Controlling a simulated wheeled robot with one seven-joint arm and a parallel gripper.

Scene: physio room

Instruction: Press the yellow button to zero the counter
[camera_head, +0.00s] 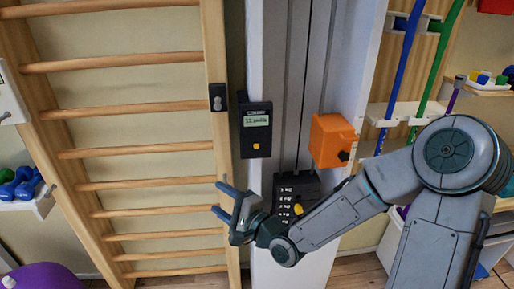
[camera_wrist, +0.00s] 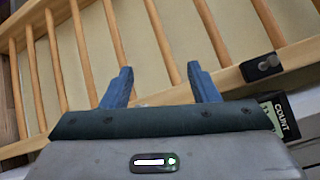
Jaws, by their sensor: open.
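The counter (camera_head: 255,130) is a black box with a greenish display, fixed on the pale upright right of the wall bars. Its yellow button (camera_head: 256,146) sits low on its front. In the wrist view only part of the counter (camera_wrist: 284,118), with the letters COUNT, shows at the right edge; the button is out of sight there. My gripper (camera_head: 219,198) is open and empty, below and left of the counter, in front of the wall bars' right post. In the wrist view its two blue fingers (camera_wrist: 160,72) stand apart with nothing between them.
A lower black box (camera_head: 292,192) with white markings has its own yellow knob (camera_head: 298,209), close to my wrist. An orange box (camera_head: 332,140) is right of the counter. Wooden wall bars (camera_head: 140,148) fill the left. A small dark fitting (camera_head: 217,97) is on their post.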

